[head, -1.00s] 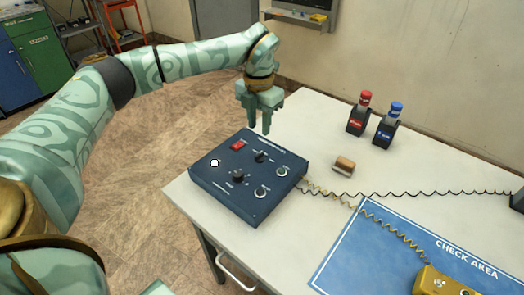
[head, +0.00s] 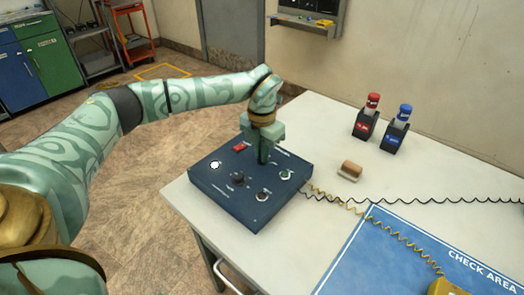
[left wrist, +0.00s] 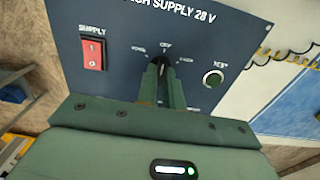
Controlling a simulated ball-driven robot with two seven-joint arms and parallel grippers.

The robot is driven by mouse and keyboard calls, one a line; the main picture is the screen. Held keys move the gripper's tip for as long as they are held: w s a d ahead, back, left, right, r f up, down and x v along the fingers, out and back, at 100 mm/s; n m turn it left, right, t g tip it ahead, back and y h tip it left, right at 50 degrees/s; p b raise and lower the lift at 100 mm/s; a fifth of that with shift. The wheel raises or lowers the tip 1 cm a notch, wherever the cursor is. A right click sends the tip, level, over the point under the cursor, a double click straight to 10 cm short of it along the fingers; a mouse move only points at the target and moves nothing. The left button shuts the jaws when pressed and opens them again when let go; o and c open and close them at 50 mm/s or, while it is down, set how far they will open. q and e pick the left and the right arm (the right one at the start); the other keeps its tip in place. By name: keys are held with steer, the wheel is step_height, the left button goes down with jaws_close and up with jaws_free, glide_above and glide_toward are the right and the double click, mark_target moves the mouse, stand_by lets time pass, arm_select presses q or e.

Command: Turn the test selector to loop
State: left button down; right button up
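The dark blue test box (head: 225,200) sits at the near left end of the table. My left gripper (head: 263,160) points down over its upper part and hides the selector there in the head view. In the left wrist view, the two green fingers (left wrist: 160,72) stand close together, one on each side of the dark selector knob (left wrist: 160,61). Small white labels surround this knob; the top one looks like OFF, the others are too blurred to read. Whether the fingers press on the knob I cannot tell. My right gripper is out of view.
A red supply switch (left wrist: 93,52) lies left of the knob and a green-centred test button (left wrist: 213,77) right of it. Another dark knob (head: 237,178) is nearer on the box.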

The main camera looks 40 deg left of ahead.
arm_select(q)
steer(key=shift+r, duration=0.1)
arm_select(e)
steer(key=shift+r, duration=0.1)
arm_select(q)
steer(key=shift+r+m+p, duration=0.15)
steer(key=shift+m+p, duration=0.45)
steer(key=shift+p, duration=0.4)
steer(key=m+p, duration=0.2)
steer(key=shift+r+p, duration=0.1)
steer(key=shift+p, duration=0.2)
steer(key=m+p, duration=0.2)
steer(key=m, duration=0.1)
steer(key=m+p, duration=0.1)
steer(key=m, duration=0.1)
steer(key=shift+m+p, duration=0.3)
steer(key=shift+f+m+p, duration=0.25)
steer(key=shift+m+p, duration=0.3)
steer(key=shift+m, duration=0.95)
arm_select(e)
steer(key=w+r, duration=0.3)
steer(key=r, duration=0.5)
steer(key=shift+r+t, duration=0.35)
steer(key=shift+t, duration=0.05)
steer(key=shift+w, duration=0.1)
arm_select(q)
steer(key=c, duration=1.5)
jaws_free()
